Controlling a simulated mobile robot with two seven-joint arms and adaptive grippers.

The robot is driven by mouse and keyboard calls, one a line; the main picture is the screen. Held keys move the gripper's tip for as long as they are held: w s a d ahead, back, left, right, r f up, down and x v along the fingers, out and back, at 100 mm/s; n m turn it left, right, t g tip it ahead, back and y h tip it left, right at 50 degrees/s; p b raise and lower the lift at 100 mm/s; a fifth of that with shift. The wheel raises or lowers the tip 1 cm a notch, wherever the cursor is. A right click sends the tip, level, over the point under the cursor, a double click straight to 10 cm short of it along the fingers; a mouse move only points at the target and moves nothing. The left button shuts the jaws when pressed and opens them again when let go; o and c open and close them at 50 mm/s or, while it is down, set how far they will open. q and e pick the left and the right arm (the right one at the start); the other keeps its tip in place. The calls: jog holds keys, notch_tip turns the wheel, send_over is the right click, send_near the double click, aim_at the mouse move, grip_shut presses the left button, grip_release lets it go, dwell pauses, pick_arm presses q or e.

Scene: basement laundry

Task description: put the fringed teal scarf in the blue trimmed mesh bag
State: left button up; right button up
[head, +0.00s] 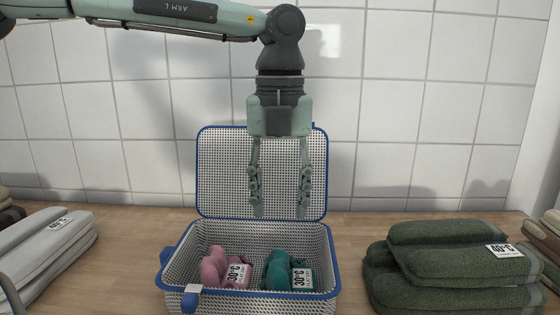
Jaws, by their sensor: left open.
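The teal scarf (277,266), bundled up with a 30°C tag on it, lies inside the blue trimmed mesh bag (325,250), in its right half. Its fringe cannot be made out at this size. The bag stands open on the wooden counter, with its blue-edged mesh lid (222,170) upright at the back. My left gripper (280,212) points straight down above the bag, in front of the lid. Its two fingers are apart with nothing between them, and it is clear of the scarf below. My right gripper is not in view.
A pink bundle (213,267) with a 30°C tag lies in the bag's left half. Folded dark green towels (450,265) with a 40°C tag lie at the right, and folded grey-white textiles (45,250) at the left. Bare counter (350,232) shows on both sides of the bag. A tiled wall stands behind.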

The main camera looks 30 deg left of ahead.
pick_arm(q)
notch_tip(320, 180, up, 5)
jog(key=shift+r, duration=0.1)
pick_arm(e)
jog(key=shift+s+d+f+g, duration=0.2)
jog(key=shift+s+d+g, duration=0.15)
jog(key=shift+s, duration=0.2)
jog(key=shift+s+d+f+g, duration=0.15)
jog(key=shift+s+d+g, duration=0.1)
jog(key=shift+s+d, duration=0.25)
